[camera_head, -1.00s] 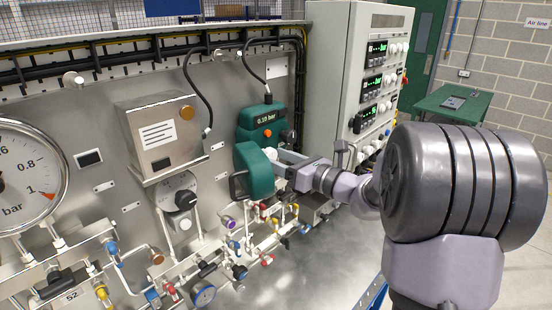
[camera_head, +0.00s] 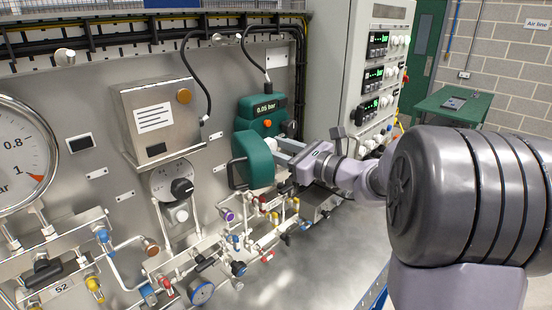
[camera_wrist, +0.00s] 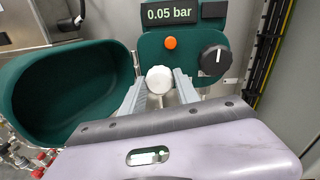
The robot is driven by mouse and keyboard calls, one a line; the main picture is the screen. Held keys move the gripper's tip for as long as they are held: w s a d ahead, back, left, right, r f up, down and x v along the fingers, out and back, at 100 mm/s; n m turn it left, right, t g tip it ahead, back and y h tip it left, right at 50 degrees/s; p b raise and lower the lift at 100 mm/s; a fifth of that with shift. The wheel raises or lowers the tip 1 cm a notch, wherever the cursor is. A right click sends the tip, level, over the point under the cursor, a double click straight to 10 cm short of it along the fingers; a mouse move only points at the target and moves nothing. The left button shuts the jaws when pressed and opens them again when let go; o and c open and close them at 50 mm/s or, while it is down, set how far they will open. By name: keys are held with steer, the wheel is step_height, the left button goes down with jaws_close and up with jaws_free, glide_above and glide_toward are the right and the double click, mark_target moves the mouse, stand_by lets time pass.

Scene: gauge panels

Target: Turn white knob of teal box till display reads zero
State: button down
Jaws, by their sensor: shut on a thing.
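The teal box (camera_head: 253,118) is mounted on the metal panel, and its display (camera_head: 264,109) reads 0.05 bar. The display also reads 0.05 bar in the wrist view (camera_wrist: 169,13). The white knob (camera_wrist: 159,79) sits low on the box front, between my two fingers. My gripper (camera_wrist: 159,92) is shut on the white knob, one finger on each side. In the head view my gripper (camera_head: 277,147) reaches in from the right, and the knob is mostly hidden there. An orange button (camera_wrist: 170,43) and a black knob (camera_wrist: 216,60) are on the same box.
A teal open cover (camera_wrist: 70,92) stands out just left of my fingers. Below are pipes with several coloured valves (camera_head: 240,240). A grey cabinet with green displays (camera_head: 377,55) stands to the right. A steel box (camera_head: 155,118) is at left.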

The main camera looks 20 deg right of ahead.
steer(key=n+b, duration=0.4)
steer(key=b, duration=0.1)
steer(key=shift+f+n+b, duration=0.1)
steer(key=shift+n+b, duration=0.3)
stand_by(0.4)
steer(key=c, duration=0.9)
jaws_free()
steer(key=shift+s, duration=0.1)
steer(key=v, duration=1.7)
steer(key=shift+s+r, duration=0.15)
steer(key=shift+r, duration=0.25)
